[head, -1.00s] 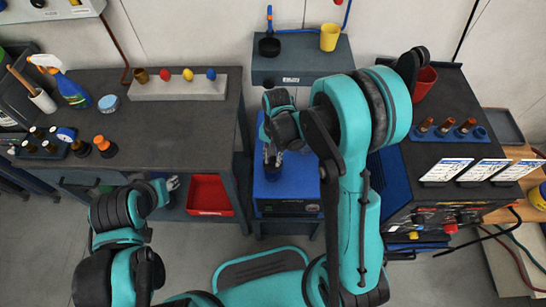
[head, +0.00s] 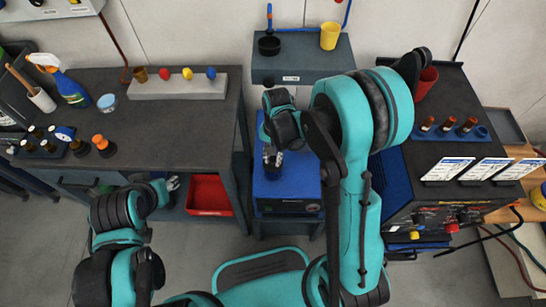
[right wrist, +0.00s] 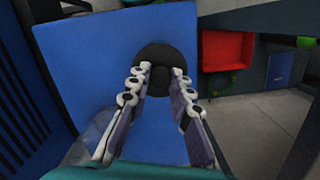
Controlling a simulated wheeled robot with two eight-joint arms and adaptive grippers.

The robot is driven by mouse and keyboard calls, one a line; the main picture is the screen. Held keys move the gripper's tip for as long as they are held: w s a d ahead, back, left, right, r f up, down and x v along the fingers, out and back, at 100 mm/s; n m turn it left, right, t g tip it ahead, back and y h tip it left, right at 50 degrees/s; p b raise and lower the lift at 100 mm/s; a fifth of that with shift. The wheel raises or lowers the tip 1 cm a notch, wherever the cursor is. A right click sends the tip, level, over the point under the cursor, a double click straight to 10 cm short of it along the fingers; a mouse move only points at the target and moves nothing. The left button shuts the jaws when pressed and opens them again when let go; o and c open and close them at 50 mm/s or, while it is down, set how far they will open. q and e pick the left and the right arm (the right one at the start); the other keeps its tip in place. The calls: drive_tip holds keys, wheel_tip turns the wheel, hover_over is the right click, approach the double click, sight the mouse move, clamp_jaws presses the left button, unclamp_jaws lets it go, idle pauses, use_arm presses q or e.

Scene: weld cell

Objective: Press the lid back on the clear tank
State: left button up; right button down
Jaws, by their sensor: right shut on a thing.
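My right gripper (head: 272,160) points down over the blue box-shaped unit (head: 290,188) in the middle of the head view. In the right wrist view the gripper (right wrist: 164,76) is shut on the knob of a round black lid (right wrist: 156,55), with a finger on each side. The lid lies over the unit's blue top (right wrist: 82,50). A faint see-through shape (right wrist: 95,132) shows at lower left in the wrist view and may be the clear tank. I cannot tell whether the lid is seated. My left gripper (head: 174,183) is small, by the workbench front; its jaws are unclear.
A red bin (head: 208,194) sits left of the blue unit, under the workbench (head: 185,130). A grey shelf (head: 300,66) with a yellow cup (head: 330,36) stands behind. A dark welding machine (head: 440,190) stands close on the right.

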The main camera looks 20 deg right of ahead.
drive_tip(key=c, duration=0.8)
unclamp_jaws()
drive_tip(key=shift+r+p, duration=2.5)
drive_tip(key=shift+r, duration=1)
clamp_jaws()
drive_tip(key=shift+f, duration=0.15)
